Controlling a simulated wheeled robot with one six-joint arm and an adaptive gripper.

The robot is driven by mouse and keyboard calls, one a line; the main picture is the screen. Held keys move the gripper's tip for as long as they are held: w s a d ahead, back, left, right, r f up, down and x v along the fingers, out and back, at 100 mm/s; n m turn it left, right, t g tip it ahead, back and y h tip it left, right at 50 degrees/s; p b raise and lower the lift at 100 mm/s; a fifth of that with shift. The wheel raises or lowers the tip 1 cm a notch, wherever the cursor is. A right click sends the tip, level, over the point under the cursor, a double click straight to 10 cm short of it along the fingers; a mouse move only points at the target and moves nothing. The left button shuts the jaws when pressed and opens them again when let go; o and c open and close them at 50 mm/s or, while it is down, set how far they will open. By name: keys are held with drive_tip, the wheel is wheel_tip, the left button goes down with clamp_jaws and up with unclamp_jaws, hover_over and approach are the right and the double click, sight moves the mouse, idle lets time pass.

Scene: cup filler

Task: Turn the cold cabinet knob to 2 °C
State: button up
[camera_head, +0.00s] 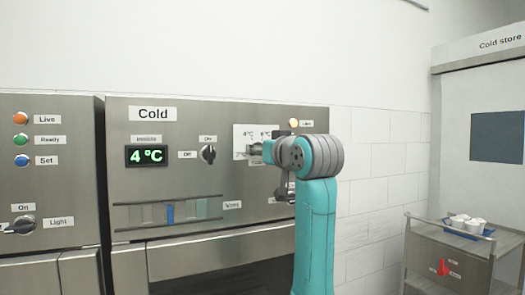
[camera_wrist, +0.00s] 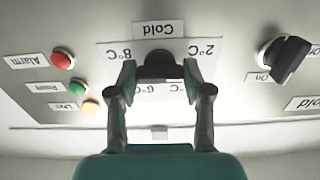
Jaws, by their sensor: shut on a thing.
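The cold cabinet's grey panel (camera_head: 225,120) carries a lit green display (camera_head: 147,155) reading 4 °C. In the wrist view, which is upside down, the dark round temperature knob (camera_wrist: 158,66) sits on a white plate (camera_wrist: 110,50) labelled Cold, with 2, 4, 6 and 8 °C marks around it. My gripper (camera_wrist: 159,78) is shut on the knob, one finger on each side. In the head view my gripper (camera_head: 258,152) is at the white scale plate (camera_head: 242,134) and hides the knob. The knob's pointer direction cannot be made out.
A black On/Off knob (camera_head: 208,154) is left of the scale plate; in the wrist view it is at right (camera_wrist: 285,58). Red, green and orange lamps (camera_wrist: 63,61) are on the other side. A cart (camera_head: 450,262) with white cups (camera_head: 468,222) stands at the right.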

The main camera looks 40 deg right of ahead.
idle(0.3)
drive_tip(key=o, duration=1.2)
drive_tip(key=shift+c, duration=0.2)
drive_tip(key=v, duration=1.2)
